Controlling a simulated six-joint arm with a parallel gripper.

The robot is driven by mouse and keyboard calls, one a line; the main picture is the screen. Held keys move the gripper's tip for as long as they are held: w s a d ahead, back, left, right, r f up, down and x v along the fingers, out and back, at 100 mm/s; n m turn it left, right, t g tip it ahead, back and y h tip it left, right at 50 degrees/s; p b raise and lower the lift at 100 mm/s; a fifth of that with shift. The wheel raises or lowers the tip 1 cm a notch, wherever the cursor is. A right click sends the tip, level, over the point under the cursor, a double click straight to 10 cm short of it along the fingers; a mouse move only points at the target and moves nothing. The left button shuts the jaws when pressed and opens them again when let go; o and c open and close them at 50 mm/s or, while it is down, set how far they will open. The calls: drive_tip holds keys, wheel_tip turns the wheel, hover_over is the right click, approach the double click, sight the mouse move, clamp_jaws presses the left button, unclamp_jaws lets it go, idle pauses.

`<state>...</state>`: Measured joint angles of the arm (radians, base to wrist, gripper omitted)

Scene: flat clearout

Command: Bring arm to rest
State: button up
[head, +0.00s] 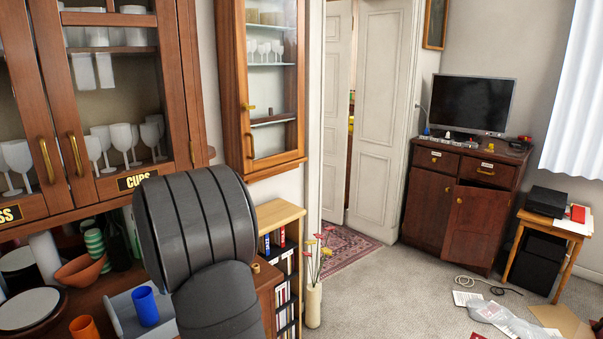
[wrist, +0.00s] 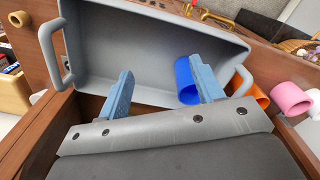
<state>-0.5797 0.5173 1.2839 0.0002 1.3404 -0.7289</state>
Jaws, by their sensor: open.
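My gripper (wrist: 159,92) shows in the wrist view with its two blue fingers apart and nothing between them. It points toward a grey tray (wrist: 115,50) with handles at its ends. In the head view my dark arm covers part of the counter, and my fingers are hidden. The blue cup (head: 146,306) and part of the grey tray (head: 121,304) show to the left of my arm.
A pink cup (wrist: 291,98) is right of the tray. Glass-fronted cabinets (head: 125,183) stand close behind my arm. A small bookshelf (head: 278,215) is to its right. Papers (head: 500,318) lie on the floor.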

drive_tip(key=s+a, duration=0.8)
drive_tip(key=a, duration=0.4)
drive_tip(key=s+a, duration=0.9)
drive_tip(key=a, duration=0.2)
drive_tip(key=shift+w+a+f, duration=0.1)
drive_tip(key=shift+a+f, duration=0.05)
drive_tip(key=shift+f, duration=2.75)
